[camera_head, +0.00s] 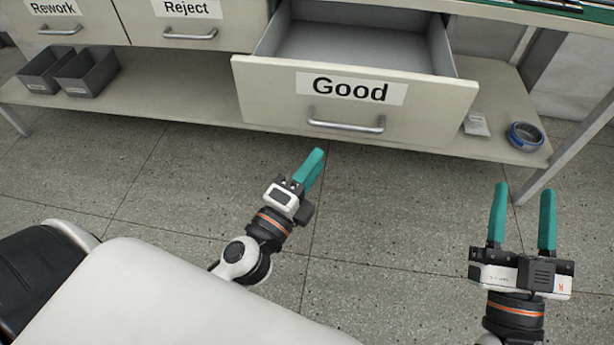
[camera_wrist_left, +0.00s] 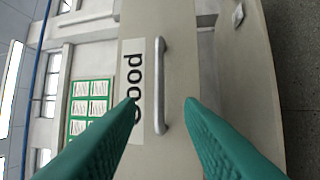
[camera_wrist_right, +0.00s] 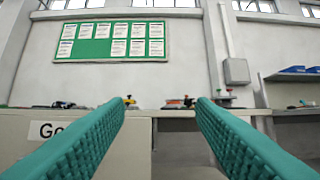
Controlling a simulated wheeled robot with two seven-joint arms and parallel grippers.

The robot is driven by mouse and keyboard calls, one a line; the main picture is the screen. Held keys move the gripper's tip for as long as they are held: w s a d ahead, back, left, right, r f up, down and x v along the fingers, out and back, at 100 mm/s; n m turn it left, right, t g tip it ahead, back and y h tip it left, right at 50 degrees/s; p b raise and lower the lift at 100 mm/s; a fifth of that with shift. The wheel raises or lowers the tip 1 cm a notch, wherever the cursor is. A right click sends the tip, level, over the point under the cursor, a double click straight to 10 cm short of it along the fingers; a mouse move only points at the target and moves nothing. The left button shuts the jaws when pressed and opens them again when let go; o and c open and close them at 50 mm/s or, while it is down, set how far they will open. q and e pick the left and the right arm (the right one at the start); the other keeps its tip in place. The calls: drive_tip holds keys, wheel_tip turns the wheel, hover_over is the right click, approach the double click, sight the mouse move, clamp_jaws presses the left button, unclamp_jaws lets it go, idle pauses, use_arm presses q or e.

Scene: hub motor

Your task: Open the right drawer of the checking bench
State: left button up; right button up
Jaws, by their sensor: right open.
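The right drawer (camera_head: 354,97) of the checking bench, labelled "Good", is pulled out, and its grey empty-looking inside shows. Its silver bar handle (camera_head: 346,122) is on the front below the label. My left gripper (camera_head: 314,165) is below and in front of the handle, apart from it. In the left wrist view the handle (camera_wrist_left: 161,85) appears ahead between the two parted teal fingers, with nothing held. My right gripper (camera_head: 522,215) is open and empty, right of the drawer and in front of the bench. In the right wrist view its fingers (camera_wrist_right: 160,110) point toward the bench and wall.
The "Reject" drawer (camera_head: 187,30) and "Rework" drawer (camera_head: 62,28) are shut. The lower shelf (camera_head: 170,106) holds dark bins (camera_head: 88,72) at left, and a roll of blue tape (camera_head: 525,136) and a small white packet (camera_head: 476,124) at right. The floor before the bench is clear.

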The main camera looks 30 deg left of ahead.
use_arm(q)
drive_tip(key=shift+v, duration=0.85)
use_arm(e)
drive_tip(key=shift+s+r+t+y, duration=0.15)
drive_tip(key=shift+s+r+t, duration=0.25)
drive_tip(key=shift+r+t, duration=0.2)
drive_tip(key=shift+s+r+t+y, duration=0.15)
drive_tip(key=shift+s+r+t, duration=0.25)
drive_tip(key=shift+r+t, duration=0.15)
use_arm(q)
drive_tip(key=shift+r, duration=0.1)
